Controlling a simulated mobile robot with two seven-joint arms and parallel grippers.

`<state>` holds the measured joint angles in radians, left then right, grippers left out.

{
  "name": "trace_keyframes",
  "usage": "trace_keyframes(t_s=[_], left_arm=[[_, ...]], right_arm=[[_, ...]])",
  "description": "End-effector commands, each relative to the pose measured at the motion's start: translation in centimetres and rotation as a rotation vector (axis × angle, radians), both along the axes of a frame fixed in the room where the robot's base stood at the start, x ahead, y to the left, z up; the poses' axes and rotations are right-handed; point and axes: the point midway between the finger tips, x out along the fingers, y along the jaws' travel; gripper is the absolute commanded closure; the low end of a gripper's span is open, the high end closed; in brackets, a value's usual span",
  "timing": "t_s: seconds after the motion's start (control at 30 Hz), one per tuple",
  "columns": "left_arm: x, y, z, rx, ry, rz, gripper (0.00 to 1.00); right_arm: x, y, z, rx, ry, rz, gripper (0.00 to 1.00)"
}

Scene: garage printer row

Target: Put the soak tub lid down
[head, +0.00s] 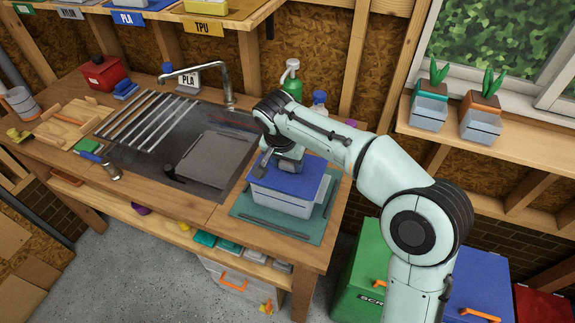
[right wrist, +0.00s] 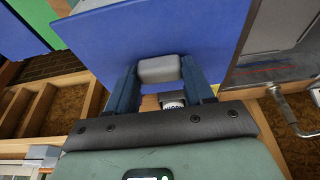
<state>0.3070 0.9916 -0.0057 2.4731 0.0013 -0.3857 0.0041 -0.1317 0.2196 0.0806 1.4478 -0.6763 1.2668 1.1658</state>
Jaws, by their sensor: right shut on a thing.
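The soak tub lid (head: 300,173) is a flat blue panel over the light grey tub (head: 283,203) in the head view. Part of the tub's pale rim shows to the right of the lid; I cannot tell whether the lid touches the tub. My right gripper (head: 272,163) comes down over the lid's left part. In the right wrist view, my right gripper (right wrist: 160,70) is shut on the grey handle of the blue lid (right wrist: 150,35), one finger on each side. My left gripper is not in view.
The tub stands on a green mat (head: 243,208) at the bench's right end. Left of it is a sink (head: 190,190) with a grey panel (head: 215,160), a rack and a tap (head: 228,90). A green bottle (head: 292,82) stands behind. Bins (head: 365,265) stand on the floor at right.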

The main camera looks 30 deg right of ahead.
Motion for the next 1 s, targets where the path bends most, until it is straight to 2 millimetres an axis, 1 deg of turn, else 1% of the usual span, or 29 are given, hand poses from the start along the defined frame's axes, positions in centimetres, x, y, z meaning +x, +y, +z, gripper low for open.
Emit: trace_keyframes(t_s=[0.03,0.1,0.33,0.47,0.5,0.53,0.57,0.87,1.0], left_arm=[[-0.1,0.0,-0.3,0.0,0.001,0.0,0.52],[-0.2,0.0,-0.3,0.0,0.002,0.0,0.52],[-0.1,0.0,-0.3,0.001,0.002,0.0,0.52],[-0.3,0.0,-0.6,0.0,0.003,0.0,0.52],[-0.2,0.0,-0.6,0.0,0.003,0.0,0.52],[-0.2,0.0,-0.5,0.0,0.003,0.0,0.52],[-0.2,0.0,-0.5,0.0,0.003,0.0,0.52],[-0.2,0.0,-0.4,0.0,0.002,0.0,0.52],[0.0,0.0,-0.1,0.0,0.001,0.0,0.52]], right_arm=[[-0.1,-0.1,-0.9,0.0,0.002,-0.001,0.79],[-0.1,-0.1,-1.4,-0.001,0.001,0.0,0.79],[0.0,0.0,-1.3,-0.001,-0.001,0.0,0.79],[0.0,0.0,-1.7,-0.001,-0.001,0.0,0.79],[0.0,0.0,-1.7,0.0,0.0,0.0,0.38],[0.0,0.0,-1.7,-0.001,-0.001,0.0,0.28],[0.0,0.0,-1.6,-0.001,-0.001,0.0,0.22],[0.0,0.0,-1.5,-0.001,-0.001,0.0,0.22],[-0.1,0.2,-0.2,0.0,-0.005,0.001,0.22]])
